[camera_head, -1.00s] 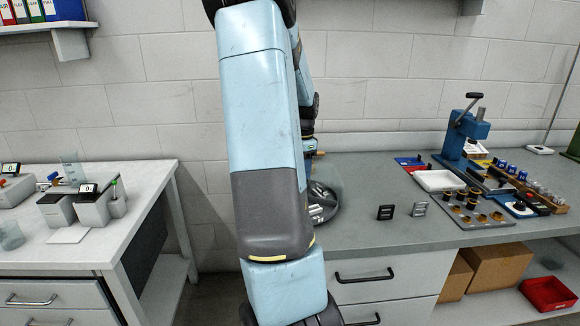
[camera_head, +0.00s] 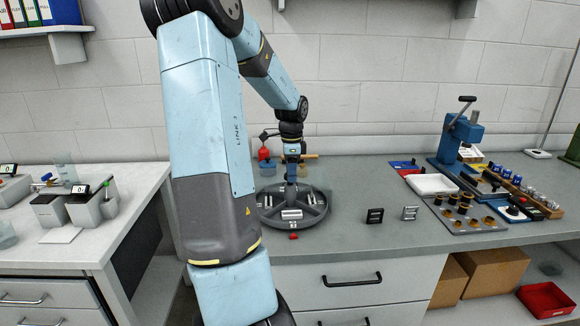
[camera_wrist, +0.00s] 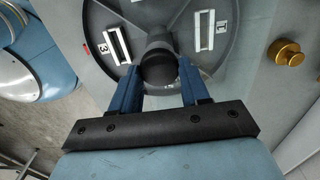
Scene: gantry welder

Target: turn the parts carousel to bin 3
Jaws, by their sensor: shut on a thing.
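The parts carousel (camera_head: 322,213) is a round dark grey tray with divided compartments on the grey bench. It also shows in the wrist view (camera_wrist: 238,62), with white-framed pieces in compartments labelled 3 and 1. A small red marker (camera_head: 293,236) sits at its front rim. In the wrist view the red mark (camera_wrist: 86,48) is at the left rim, beside the 3 label (camera_wrist: 104,48). My gripper (camera_head: 291,181) is over the carousel's centre. In the wrist view my gripper's blue fingers (camera_wrist: 159,78) are shut on the dark round centre knob (camera_wrist: 159,66).
Two small dark and grey label blocks (camera_head: 375,216) stand right of the carousel. A blue press (camera_head: 458,138) and parts trays are farther right. A red-topped item (camera_head: 264,154) stands behind the carousel. A brass knob (camera_wrist: 285,52) shows in the wrist view.

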